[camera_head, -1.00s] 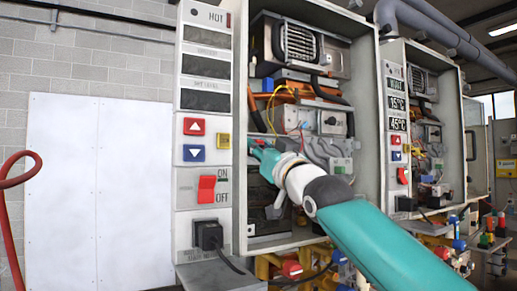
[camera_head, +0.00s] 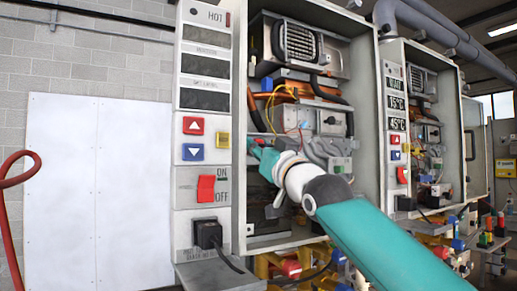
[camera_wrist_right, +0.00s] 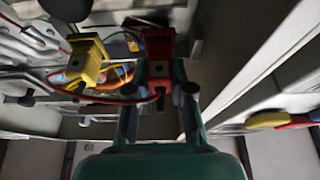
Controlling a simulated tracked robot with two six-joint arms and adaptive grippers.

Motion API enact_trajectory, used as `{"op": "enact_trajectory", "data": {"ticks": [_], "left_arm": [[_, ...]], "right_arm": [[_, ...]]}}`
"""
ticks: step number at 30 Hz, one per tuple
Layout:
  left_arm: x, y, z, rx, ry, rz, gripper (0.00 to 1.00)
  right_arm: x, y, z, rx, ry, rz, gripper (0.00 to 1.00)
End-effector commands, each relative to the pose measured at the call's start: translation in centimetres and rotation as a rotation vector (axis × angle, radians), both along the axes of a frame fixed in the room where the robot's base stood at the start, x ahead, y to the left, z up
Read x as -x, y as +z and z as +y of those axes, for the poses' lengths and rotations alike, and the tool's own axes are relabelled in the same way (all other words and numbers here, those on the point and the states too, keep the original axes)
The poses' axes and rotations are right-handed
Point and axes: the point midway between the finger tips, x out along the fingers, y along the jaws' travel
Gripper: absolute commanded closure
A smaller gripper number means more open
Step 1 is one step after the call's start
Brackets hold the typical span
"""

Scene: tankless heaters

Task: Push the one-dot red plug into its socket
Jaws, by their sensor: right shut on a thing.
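A red plug (camera_wrist_right: 158,62) shows in the right wrist view between the two teal fingers of my right gripper (camera_wrist_right: 160,92). The gripper is shut on it. I cannot make out any dots on the plug, and its far end and the socket are hidden or too dark to tell, so I cannot say how deep it sits. In the head view my right gripper (camera_head: 262,157) reaches inside the open heater cabinet (camera_head: 364,120); the red plug cannot be made out there. My left gripper is not in view.
A yellow plug (camera_wrist_right: 88,62) stands just left of the red one, with wires close by. The cabinet's side wall runs along the right of the wrist view. A control panel with a red rocker switch (camera_head: 206,188) and a black power plug (camera_head: 208,234) is left of the cabinet.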

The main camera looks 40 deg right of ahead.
Motion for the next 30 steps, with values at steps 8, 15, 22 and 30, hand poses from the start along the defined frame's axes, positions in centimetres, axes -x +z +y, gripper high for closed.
{"op": "enact_trajectory", "data": {"ticks": [8,15,22,30], "left_arm": [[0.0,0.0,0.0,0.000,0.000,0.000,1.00],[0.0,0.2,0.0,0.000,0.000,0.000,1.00],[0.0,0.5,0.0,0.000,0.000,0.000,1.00],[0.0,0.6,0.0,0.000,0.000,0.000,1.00]], "right_arm": [[0.0,0.0,0.0,0.000,0.000,0.000,0.99],[-0.3,0.0,0.0,0.000,0.000,0.000,0.99],[-0.7,0.1,-0.2,0.001,0.000,0.000,0.99],[-1.0,0.0,-0.2,0.001,0.000,0.000,0.63]]}}
